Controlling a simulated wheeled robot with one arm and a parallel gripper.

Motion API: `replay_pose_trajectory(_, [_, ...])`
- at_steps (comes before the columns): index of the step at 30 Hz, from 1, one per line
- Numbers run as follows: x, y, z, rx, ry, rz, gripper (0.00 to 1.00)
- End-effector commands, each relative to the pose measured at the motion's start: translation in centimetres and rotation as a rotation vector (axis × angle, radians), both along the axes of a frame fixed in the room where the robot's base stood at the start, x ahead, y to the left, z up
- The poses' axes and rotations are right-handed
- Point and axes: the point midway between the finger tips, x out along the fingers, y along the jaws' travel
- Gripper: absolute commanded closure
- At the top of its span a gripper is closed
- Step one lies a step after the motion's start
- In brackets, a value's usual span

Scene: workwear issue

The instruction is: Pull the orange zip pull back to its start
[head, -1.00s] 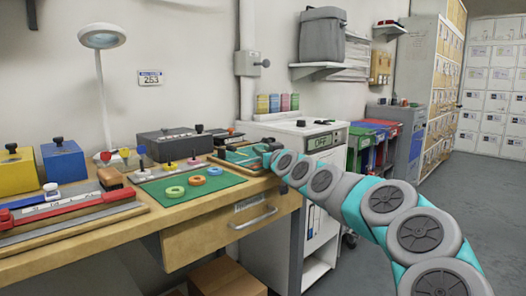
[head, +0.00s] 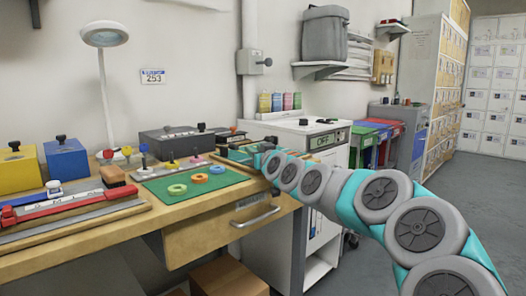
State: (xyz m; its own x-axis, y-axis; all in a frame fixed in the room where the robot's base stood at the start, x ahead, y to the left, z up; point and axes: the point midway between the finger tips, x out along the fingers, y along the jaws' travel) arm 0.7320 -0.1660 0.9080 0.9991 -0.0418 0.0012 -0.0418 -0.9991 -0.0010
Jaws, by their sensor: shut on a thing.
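My gripper (head: 247,152) is small and far off in the head view, low over a wooden-edged board (head: 226,160) at the right end of the workbench. Its teal wrist and my arm cover part of that board. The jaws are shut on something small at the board. The orange zip pull cannot be made out; it appears hidden at the jaws.
A green mat (head: 178,197) with several coloured rings lies left of the board. A dark grey box (head: 176,143) stands behind. A white cabinet (head: 300,133) stands right of the bench. Red and grey rails (head: 70,205) lie at left.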

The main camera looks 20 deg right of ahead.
Motion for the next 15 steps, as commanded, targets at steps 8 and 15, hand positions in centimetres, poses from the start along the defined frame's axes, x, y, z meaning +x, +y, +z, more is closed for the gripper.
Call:
replay_pose_trajectory(8, [-0.38, 0.84, -0.06, -0.002, 0.001, 0.000, 1.00])
replay_pose_trajectory(15, [-0.35, 0.90, -0.19, -0.002, 0.004, 0.001, 0.59])
